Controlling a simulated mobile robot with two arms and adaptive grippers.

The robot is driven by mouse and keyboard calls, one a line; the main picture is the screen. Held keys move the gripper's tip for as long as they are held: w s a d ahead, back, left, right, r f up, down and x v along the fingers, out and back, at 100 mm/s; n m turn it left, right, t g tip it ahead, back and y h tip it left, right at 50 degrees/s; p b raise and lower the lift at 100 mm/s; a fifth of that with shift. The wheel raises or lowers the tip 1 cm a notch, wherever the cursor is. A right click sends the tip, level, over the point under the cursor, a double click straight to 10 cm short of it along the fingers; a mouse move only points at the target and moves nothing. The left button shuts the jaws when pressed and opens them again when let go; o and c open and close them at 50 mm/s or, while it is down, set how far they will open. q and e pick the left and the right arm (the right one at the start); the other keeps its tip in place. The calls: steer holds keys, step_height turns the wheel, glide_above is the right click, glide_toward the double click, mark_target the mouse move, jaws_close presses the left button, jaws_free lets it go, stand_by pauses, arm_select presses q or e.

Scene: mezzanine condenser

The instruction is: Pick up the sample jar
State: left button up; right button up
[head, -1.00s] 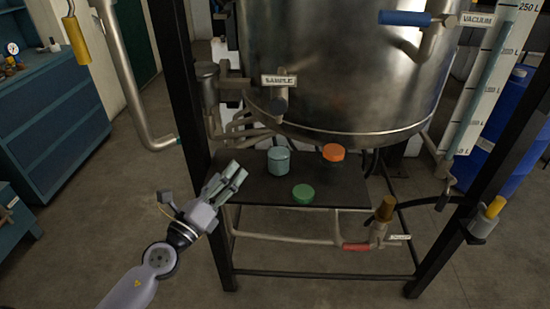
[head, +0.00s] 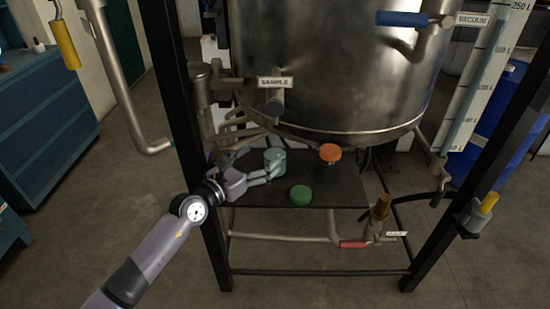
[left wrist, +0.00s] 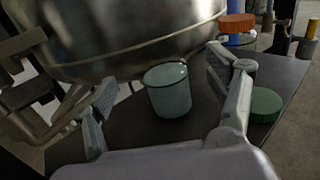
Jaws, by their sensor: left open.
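An open-topped, pale teal glass jar (head: 274,155), which I take for the sample jar, stands upright on the dark shelf (head: 330,196) below the steel vessel. My left gripper (head: 271,170) is open and reaches over the shelf from the left to the jar. In the left wrist view the jar (left wrist: 169,92) stands between the two spread fingers, with a gap on each side. One finger partly covers its lower part in the head view. A green round lid (head: 301,195) lies on the shelf to the right. My right gripper is not in view.
An orange-capped container (head: 330,153) stands farther right on the shelf. The steel vessel (head: 330,70) and the sample valve (head: 274,104) hang close above. A black frame post (head: 187,130) stands beside my left arm. Pipes run behind the jar.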

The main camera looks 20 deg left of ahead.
mark_target(269, 151)
arm_select(q)
steer(key=x, duration=0.6)
steer(key=shift+w+d+f, duration=0.15)
steer(key=shift+w+f, duration=0.1)
steer(key=shift+w, duration=0.05)
steer(key=shift+s, duration=0.1)
steer(key=shift+c, duration=0.6)
steer(key=c, duration=1.2)
steer(key=shift+c, duration=0.9)
steer(key=shift+r, duration=0.2)
